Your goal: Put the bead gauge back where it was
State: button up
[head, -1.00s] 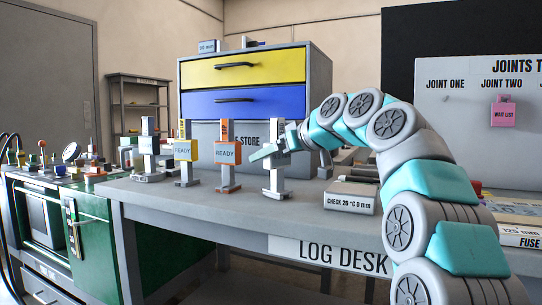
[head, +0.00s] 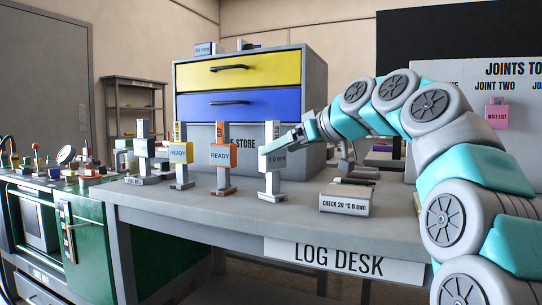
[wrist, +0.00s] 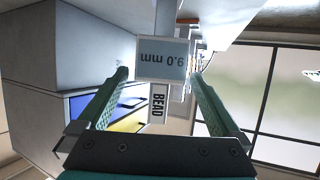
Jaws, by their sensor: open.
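The bead gauge (head: 272,184) stands upright on the log desk (head: 215,212), at the right end of a row of similar stands. Its plate reads 9.0 mm. In the wrist view the 9.0 mm plate (wrist: 165,62) and a BEAD tag (wrist: 157,103) show upside down or turned, between the lines of my two fingers. My gripper (head: 284,146) is at the plate's height, at its upper right in the head view. In the wrist view my gripper (wrist: 158,76) has its fingers wide apart, with a gap on each side of the plate. I cannot tell whether the plate lies between the tips or just beyond.
A CHECK box (head: 346,199) sits to the right. The drawer cabinet (head: 240,85) rises behind. The desk front between stands and edge is clear.

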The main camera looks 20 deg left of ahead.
jog(key=v, duration=0.5)
jog(key=shift+s+d+r, duration=0.15)
jog(key=shift+d, duration=0.15)
